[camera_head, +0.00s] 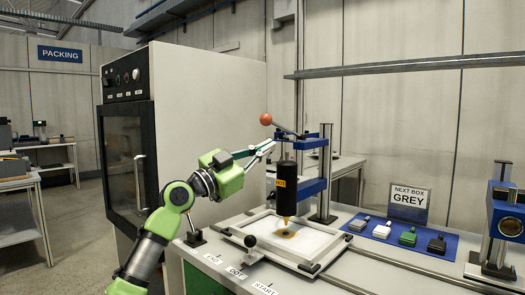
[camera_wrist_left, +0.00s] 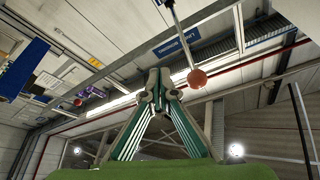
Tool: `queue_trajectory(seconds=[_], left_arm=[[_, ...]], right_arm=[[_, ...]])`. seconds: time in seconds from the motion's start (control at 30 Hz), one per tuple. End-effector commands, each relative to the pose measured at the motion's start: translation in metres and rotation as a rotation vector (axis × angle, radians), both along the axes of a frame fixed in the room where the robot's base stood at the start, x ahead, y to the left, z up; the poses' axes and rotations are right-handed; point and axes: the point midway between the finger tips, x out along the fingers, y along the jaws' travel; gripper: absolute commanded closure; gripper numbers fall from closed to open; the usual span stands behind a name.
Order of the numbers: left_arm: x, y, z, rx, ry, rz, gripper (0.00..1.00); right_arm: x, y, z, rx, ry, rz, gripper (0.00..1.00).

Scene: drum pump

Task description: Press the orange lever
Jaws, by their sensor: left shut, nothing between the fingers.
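The orange lever is a thin metal rod (camera_head: 288,129) with an orange-red ball knob (camera_head: 266,119) at its raised left end, joined to the blue top of a press stand. My left gripper (camera_head: 270,144) is shut and empty, with its tips a little below the knob and apart from it in the head view. In the left wrist view the closed fingertips (camera_wrist_left: 160,84) are in the middle, and the knob (camera_wrist_left: 197,78) shows just right of them. My right gripper is not in view.
A black cylinder with a yellow label (camera_head: 287,188) hangs below the lever over a framed white plate (camera_head: 322,240). A blue mat (camera_head: 437,252) with several small boxes lies to the right. A grey cabinet (camera_head: 215,95) stands behind my arm.

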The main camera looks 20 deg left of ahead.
Motion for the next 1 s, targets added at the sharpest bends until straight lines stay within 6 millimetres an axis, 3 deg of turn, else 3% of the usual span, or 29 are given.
queue_trajectory(seconds=[0.07, 0.1, 0.6, 1.0], left_arm=[[-0.001, -0.002, 0.008, -0.002, -0.004, -0.001, 1.0], [-0.005, 0.001, 0.001, 0.0, -0.002, 0.001, 1.0], [-0.069, 0.038, -0.042, -0.001, -0.005, 0.002, 1.0], [-0.076, 0.042, -0.044, -0.003, -0.007, 0.0, 1.0]], right_arm=[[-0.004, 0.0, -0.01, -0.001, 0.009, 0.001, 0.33], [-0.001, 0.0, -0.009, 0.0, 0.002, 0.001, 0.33], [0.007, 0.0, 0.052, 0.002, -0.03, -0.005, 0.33], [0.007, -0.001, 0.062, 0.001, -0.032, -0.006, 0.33]])
